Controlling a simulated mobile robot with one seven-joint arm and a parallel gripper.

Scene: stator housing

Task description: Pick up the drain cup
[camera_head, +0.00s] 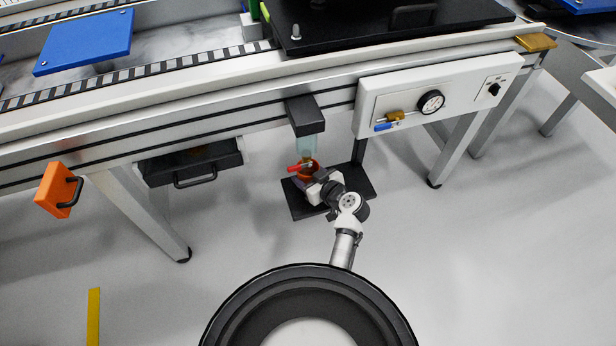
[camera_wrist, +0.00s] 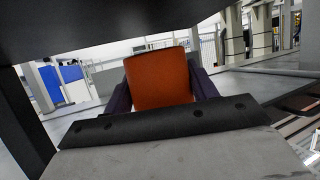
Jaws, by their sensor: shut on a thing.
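The drain cup (camera_head: 309,172) is orange and sits low under the bench, below a clear bowl (camera_head: 306,146) that hangs from a black block. My gripper (camera_head: 302,178) is at the cup, with its fingers against the cup's sides. In the wrist view the orange cup (camera_wrist: 159,77) stands between the two dark fingers of my gripper (camera_wrist: 160,88), which are shut on it. A red-handled valve (camera_head: 300,167) is just above the cup. I cannot tell whether the cup touches the base below.
A black base plate (camera_head: 355,186) lies under the cup, with a dark post at its back. A black drawer (camera_head: 190,163) hangs to the left. A white panel with a gauge (camera_head: 431,101) is at upper right.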

